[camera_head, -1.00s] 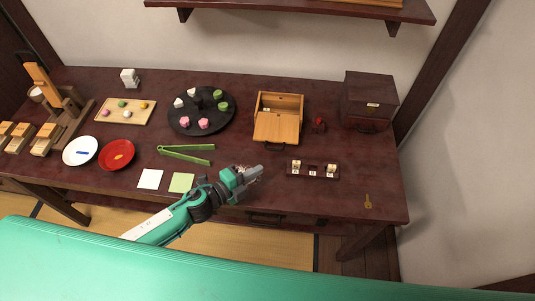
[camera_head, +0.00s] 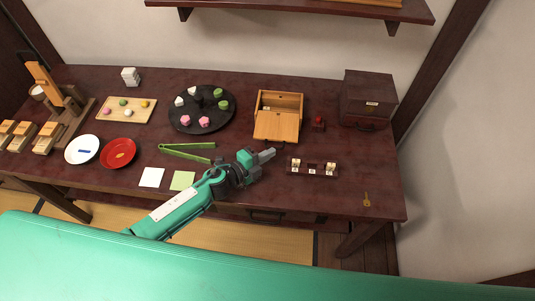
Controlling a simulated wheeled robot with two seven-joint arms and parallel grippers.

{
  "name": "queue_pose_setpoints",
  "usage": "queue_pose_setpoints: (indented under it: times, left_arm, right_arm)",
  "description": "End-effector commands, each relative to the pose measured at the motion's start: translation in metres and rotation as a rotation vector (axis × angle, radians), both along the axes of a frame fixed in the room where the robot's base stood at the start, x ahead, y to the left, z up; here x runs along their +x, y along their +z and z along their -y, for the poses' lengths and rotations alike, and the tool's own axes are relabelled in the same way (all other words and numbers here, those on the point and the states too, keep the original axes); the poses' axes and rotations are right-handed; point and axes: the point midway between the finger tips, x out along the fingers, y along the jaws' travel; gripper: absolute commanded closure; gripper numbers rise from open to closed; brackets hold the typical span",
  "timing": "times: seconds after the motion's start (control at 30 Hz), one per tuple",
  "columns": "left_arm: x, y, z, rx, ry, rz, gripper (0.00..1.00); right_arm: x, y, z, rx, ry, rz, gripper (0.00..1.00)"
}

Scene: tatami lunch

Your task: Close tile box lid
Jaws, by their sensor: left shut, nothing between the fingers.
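The light wooden tile box (camera_head: 298,103) stands at the back of the table, right of the middle. Its inside shows at the back, and a flat wooden lid panel (camera_head: 276,127) lies at its front side, so the box is open. My left gripper (camera_head: 270,153) is shut and empty, in front of the box and a little below the lid panel in the picture. It appears apart from the panel. My right gripper is not in view.
A dark rack with small tiles (camera_head: 313,168) lies right of my gripper. A small red object (camera_head: 318,122) stands right of the box, near a dark chest (camera_head: 368,98). Green tongs (camera_head: 187,147) and a round black tray (camera_head: 183,123) lie to the left. A key (camera_head: 367,199) lies front right.

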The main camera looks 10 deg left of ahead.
Motion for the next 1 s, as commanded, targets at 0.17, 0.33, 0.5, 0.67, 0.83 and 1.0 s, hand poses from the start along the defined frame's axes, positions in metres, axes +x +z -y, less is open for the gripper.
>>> queue_pose_setpoints:
  times: [0.17, 0.33, 0.5, 0.67, 0.83, 1.0]
  left_arm:
    - [0.022, 0.000, -0.001, 0.001, 0.002, 0.003, 1.00]
    - [0.057, 0.000, -0.002, 0.000, 0.000, 0.004, 1.00]
    - [0.088, -0.002, -0.003, 0.001, 0.001, 0.002, 1.00]
    - [0.103, 0.000, -0.004, 0.000, 0.000, 0.001, 1.00]
    - [0.107, 0.001, -0.004, -0.001, 0.003, 0.001, 1.00]
    - [0.108, 0.003, -0.005, 0.000, 0.005, 0.004, 1.00]
  right_arm:
    - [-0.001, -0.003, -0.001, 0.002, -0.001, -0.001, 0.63]
    - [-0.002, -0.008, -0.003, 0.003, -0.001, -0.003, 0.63]
    - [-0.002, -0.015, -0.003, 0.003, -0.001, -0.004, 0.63]
    - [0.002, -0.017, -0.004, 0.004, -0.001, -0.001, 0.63]
    - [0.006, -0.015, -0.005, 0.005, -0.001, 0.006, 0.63]
    - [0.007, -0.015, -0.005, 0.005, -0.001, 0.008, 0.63]
